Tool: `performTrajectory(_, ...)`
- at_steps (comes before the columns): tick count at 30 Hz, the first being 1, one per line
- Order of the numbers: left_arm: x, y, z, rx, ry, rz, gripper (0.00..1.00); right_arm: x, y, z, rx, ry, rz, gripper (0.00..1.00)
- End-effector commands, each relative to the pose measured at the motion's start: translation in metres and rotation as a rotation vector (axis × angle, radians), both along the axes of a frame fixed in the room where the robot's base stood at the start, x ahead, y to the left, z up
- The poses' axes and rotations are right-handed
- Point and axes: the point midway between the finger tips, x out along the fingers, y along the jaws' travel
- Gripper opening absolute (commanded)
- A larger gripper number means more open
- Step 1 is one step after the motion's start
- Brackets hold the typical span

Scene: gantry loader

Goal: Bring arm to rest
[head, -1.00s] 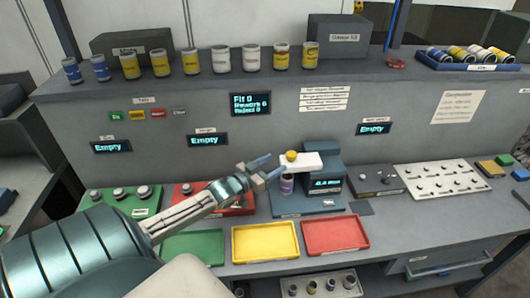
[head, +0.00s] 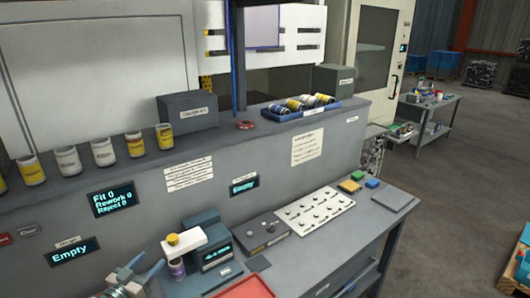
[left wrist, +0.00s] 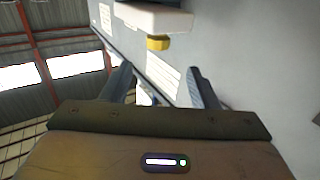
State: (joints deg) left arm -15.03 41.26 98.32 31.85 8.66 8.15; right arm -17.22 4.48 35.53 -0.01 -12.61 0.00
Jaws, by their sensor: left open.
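My left gripper (head: 140,275) shows at the bottom left of the head view, beside the gauge stand. In the left wrist view its two fingers (left wrist: 160,88) are spread with nothing between them. The gauge stand has a white arm (head: 183,242) with a yellow knob (head: 173,239) on it, and a small purple-labelled can (head: 177,268) stands under that arm. The white arm (left wrist: 153,18) and yellow knob (left wrist: 158,43) also show beyond the fingers in the left wrist view. My right gripper is in neither view.
The white pegged board (head: 315,212) lies on the bench to the right of the gauge. A red tray (head: 245,289) shows at the bottom edge. Cans (head: 104,152) line the shelf, with a blue tray of cans (head: 308,111) farther right. Open floor lies beyond the bench.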

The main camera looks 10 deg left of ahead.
Motion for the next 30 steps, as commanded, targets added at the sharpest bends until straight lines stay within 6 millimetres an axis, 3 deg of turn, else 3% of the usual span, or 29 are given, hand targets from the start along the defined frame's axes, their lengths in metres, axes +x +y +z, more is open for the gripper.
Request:
performTrajectory(4,-0.009,-0.023,-0.015,0.005,0.072,-0.010,0.55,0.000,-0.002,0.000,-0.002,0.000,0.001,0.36)
performTrajectory(8,-0.033,-0.069,-0.046,0.033,0.241,-0.026,0.55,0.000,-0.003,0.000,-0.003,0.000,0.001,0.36)
performTrajectory(12,-0.075,-0.120,-0.073,0.083,0.459,-0.034,0.55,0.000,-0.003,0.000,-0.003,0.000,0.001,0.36)
performTrajectory(16,-0.121,-0.154,-0.085,0.130,0.657,-0.021,0.55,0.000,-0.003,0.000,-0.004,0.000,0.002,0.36)
performTrajectory(21,-0.175,-0.177,-0.086,0.175,0.868,0.013,0.55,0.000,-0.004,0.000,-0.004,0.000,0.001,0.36)
performTrajectory(30,-0.237,-0.190,-0.075,0.200,1.088,0.066,0.55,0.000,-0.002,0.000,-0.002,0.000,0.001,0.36)
